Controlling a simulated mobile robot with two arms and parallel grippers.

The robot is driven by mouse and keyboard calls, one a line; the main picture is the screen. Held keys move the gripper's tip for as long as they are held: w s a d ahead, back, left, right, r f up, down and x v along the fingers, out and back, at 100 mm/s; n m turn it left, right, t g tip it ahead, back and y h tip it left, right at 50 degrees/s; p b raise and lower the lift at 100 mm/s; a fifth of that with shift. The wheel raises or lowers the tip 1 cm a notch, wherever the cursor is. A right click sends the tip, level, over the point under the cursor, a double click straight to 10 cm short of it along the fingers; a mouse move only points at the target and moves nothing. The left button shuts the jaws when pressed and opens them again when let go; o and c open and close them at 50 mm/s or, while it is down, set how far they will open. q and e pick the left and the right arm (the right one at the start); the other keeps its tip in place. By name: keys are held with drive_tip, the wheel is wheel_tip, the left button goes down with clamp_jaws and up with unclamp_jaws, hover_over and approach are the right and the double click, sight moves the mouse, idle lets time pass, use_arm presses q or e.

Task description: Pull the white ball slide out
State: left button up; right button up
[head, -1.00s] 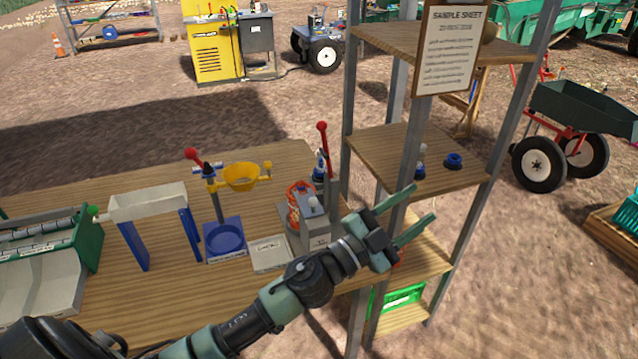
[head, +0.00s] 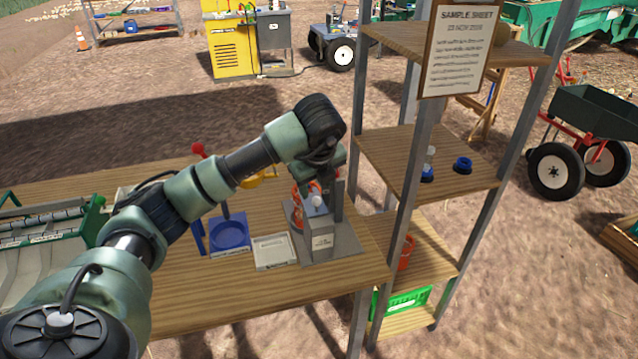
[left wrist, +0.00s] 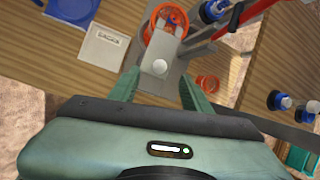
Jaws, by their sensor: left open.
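The white ball (head: 316,201) is a small round knob on the grey metal device near the right end of the wooden table. In the left wrist view the white ball (left wrist: 160,67) lies between my left gripper's two green fingertips (left wrist: 160,76), with a gap on each side. My left gripper (head: 325,188) points down over the device in the head view, its fingers partly hidden. It is open and holds nothing. An orange ringed part (left wrist: 166,22) sits on the device behind the ball. My right gripper is not in view.
A white-grey tray (head: 273,251) and a blue square dish (head: 230,235) stand left of the device. A metal-framed shelf (head: 415,160) stands close on the right, holding blue-based items and a green crate. The table front is clear.

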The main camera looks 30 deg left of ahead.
sight(317, 198)
use_arm(q)
drive_tip(key=p+x, duration=0.1)
drive_tip(key=x, duration=0.5)
drive_tip(key=shift+p, duration=0.35)
drive_tip(key=shift+w+a+f, duration=0.1)
drive_tip(key=shift+w+f, duration=0.15)
drive_tip(key=shift+f, duration=0.45)
clamp_jaws()
drive_tip(key=s+d, duration=0.3)
drive_tip(key=d, duration=0.1)
drive_tip(key=shift+s+p, duration=0.2)
drive_tip(key=shift+p, duration=0.1)
unclamp_jaws()
